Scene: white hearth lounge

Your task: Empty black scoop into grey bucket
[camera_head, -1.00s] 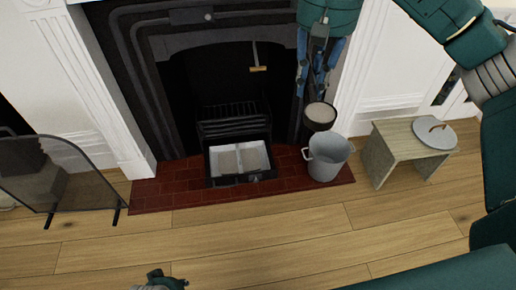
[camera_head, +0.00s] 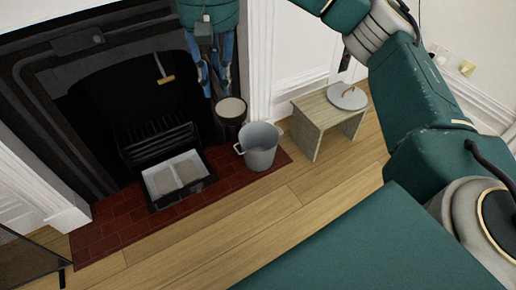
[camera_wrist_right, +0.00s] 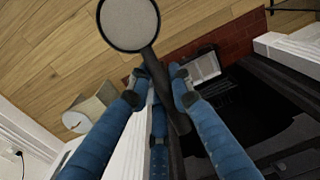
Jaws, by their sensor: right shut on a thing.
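My right gripper (camera_head: 212,92) comes down from the top of the head view and is shut on the black scoop. The black scoop (camera_head: 230,110) holds a pale grey fill level with its round rim. In the right wrist view the scoop (camera_wrist_right: 130,22) is at the top, with its dark handle running between the blue fingers. The grey bucket (camera_head: 259,147) stands upright on the red tiles. The scoop appears just behind and left of the bucket in the head view, not over its opening. The bucket's inside looks pale. My left gripper is out of view.
A black-edged ash tray (camera_head: 180,180) sits before the fireplace grate. A small wooden stool (camera_head: 315,120) with a round grey lid (camera_head: 347,97) stands right of the bucket. A wooden-handled tool (camera_head: 164,75) shows in the fireplace opening. The wooden floor in front is clear.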

